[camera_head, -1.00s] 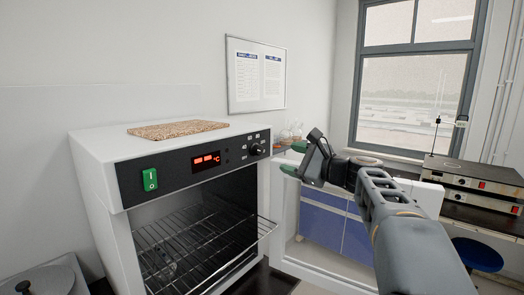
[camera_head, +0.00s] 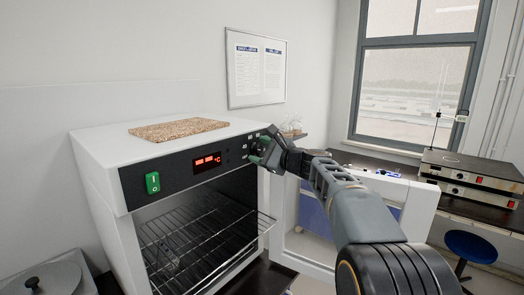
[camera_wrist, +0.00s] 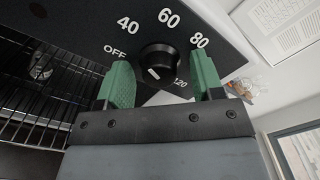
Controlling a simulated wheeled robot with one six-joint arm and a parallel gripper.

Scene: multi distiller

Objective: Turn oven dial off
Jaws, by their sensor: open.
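The white oven (camera_head: 95,165) stands at the left with a black control panel (camera_head: 185,172). In the wrist view the round black oven dial (camera_wrist: 159,57) sits on the panel among the marks OFF, 40, 60, 80 and 120. A white mark on its face is at the lower edge, a little left of centre. My gripper (camera_wrist: 161,66) is open, with one green finger on each side of the dial; whether they touch it I cannot tell. In the head view my gripper (camera_head: 263,147) is at the panel's right end and largely hides the dial.
The oven door stands open to the right, its white frame (camera_head: 423,212) behind my arm. A wire rack (camera_head: 195,235) sticks out of the oven. A green switch (camera_head: 152,182) and lit red display (camera_head: 207,161) are on the panel. A brown board (camera_head: 178,130) lies on top.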

